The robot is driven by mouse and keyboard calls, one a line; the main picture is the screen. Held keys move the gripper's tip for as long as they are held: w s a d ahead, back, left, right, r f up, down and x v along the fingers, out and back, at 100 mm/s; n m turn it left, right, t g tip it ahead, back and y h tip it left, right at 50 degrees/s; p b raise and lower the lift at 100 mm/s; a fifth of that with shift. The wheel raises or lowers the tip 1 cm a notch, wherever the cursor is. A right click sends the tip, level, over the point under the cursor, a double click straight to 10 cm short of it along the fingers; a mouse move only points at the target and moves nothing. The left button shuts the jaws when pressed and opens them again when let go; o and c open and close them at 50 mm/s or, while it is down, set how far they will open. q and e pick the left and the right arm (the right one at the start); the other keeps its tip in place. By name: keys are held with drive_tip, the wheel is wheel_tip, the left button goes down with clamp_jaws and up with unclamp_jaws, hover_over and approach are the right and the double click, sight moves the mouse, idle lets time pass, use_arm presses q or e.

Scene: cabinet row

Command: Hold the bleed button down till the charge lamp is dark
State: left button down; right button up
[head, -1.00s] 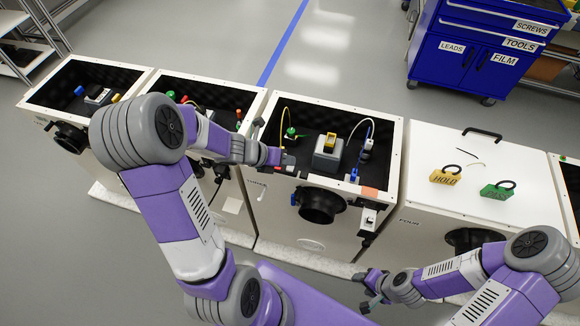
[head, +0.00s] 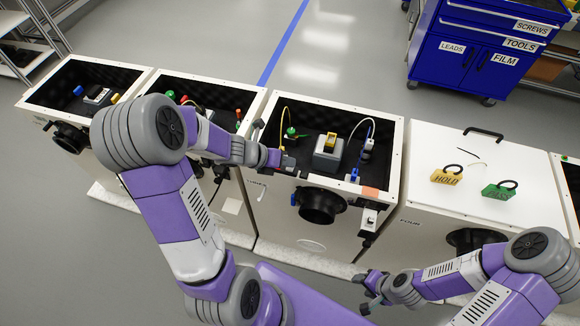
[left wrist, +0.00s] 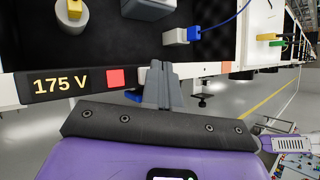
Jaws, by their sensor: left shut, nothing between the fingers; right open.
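My left gripper (head: 287,163) is shut and empty, with its fingertips at the front rim of the third cabinet (head: 391,146). In the left wrist view the closed fingers (left wrist: 160,72) overlap that rim, just right of a dark panel (left wrist: 68,85) reading "175 V". A red square (left wrist: 115,78), apparently the charge lamp, shows bright red on this panel. The bleed button is not visible; the fingers may hide it, and I cannot tell whether they touch it. My right gripper (head: 371,287) is open and empty, low in front of the cabinets.
The third cabinet is open, with a grey block with a yellow top (head: 328,148) and cables inside. To its right, a closed white lid (head: 470,150) bears a yellow HOLD tag (head: 446,177) and a green tag (head: 499,190). A black round port (head: 318,207) juts from the third cabinet's front.

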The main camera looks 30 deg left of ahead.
sight(287, 169)
use_arm(q)
drive_tip(key=shift+f+b, duration=0.3)
drive_tip(key=shift+f, duration=0.1)
drive_tip(key=shift+r, duration=0.1)
idle(3.7)
drive_tip(key=shift+r+p, duration=0.75)
drive_tip(key=shift+p, duration=0.15)
wheel_tip(287, 169, up, 5)
drive_tip(key=p, duration=0.5)
drive_tip(key=shift+r, duration=0.1)
